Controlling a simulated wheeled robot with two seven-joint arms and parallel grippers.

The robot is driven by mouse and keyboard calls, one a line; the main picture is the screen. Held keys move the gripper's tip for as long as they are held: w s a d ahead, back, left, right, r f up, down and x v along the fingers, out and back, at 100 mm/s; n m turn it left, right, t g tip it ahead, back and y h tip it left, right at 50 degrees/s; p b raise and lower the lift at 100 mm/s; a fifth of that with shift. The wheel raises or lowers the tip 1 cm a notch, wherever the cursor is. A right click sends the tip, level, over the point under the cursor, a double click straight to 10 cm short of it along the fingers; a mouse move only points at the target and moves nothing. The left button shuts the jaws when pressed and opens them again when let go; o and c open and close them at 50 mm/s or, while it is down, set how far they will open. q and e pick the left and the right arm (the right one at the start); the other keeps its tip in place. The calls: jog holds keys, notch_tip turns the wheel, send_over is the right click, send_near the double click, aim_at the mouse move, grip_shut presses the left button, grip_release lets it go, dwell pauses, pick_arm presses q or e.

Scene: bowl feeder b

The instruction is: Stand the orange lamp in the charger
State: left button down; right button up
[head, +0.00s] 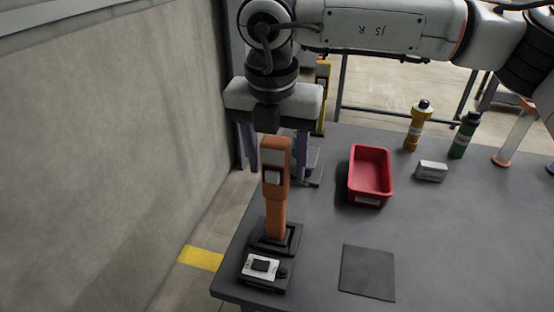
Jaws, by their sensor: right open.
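The orange lamp (276,200) stands upright, its lower end in the black charger (289,241) near the table's left front corner. A pale panel shows on its upper part. My right gripper (276,170) is open, its two dark fingers pointing down on either side of the lamp's upper part. The fingers appear apart from the lamp and partly behind it. The exact depth between them cannot be told. My left gripper is not in view.
A white-and-black device (262,267) sits in front of the charger. A red bin (370,178), a small grey box (431,171), a yellow bottle (416,128) and a dark green bottle (464,136) stand to the right. A dark mat (367,273) lies in front. A wall rises at left.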

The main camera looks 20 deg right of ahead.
jog(key=r, duration=0.4)
jog(key=s+r, duration=0.1)
jog(key=r, duration=0.3)
jog(key=a+r, duration=0.1)
jog(key=r, duration=0.3)
jog(key=shift+s+r+b, duration=0.1)
jog(key=shift+s+b, duration=0.15)
jog(key=shift+b, duration=0.1)
